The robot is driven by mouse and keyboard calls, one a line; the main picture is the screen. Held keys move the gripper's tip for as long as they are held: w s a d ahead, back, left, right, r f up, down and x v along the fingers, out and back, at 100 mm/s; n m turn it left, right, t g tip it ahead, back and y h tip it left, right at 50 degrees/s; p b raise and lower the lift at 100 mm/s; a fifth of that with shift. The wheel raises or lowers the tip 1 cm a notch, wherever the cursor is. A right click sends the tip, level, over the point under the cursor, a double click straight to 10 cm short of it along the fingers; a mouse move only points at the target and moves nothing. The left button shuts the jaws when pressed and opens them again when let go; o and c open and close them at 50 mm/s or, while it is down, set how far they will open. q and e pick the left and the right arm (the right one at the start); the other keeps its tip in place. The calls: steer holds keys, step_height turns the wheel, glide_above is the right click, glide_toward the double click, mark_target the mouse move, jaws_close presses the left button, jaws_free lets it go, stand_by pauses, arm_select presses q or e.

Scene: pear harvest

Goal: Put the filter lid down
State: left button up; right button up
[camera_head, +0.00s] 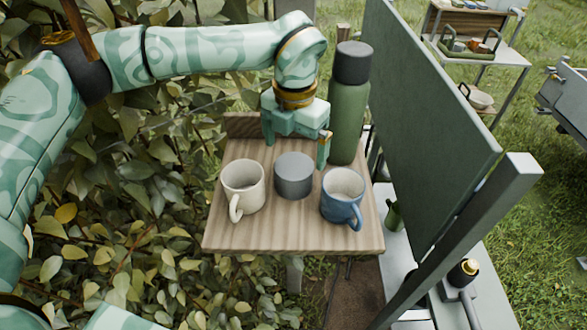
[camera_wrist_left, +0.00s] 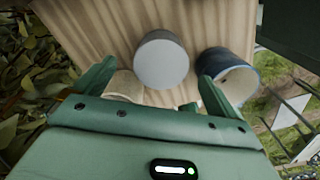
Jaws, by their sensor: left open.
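A short grey cylinder (camera_head: 294,176), which I take to be the filter lid, stands upright on the small wooden shelf (camera_head: 290,238), between a cream mug (camera_head: 243,190) and a blue mug (camera_head: 342,196). My left gripper (camera_head: 297,146) is open just behind the lid, its fingers pointing down. In the left wrist view the lid (camera_wrist_left: 161,60) appears between and beyond the spread fingers (camera_wrist_left: 154,78), with a visible gap on each side. The blue mug (camera_wrist_left: 238,72) is close to the right finger there, and the cream mug is partly hidden. My right gripper does not show.
A tall green flask (camera_head: 348,115) with a dark cap stands at the back right of the shelf, close to my left gripper. A dark green upright panel (camera_head: 425,130) rises to the right. Leafy branches (camera_head: 120,190) fill the left. The shelf's front strip is bare.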

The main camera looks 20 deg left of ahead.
mark_target(294, 165)
arm_select(q)
steer(key=f, duration=0.1)
steer(key=f+p, duration=0.1)
steer(key=f, duration=0.1)
steer(key=f+p, duration=0.1)
steer(key=shift+s+d+f, duration=0.1)
steer(key=shift+s+f, duration=0.15)
steer(key=shift+f, duration=0.35)
steer(key=c, duration=1.1)
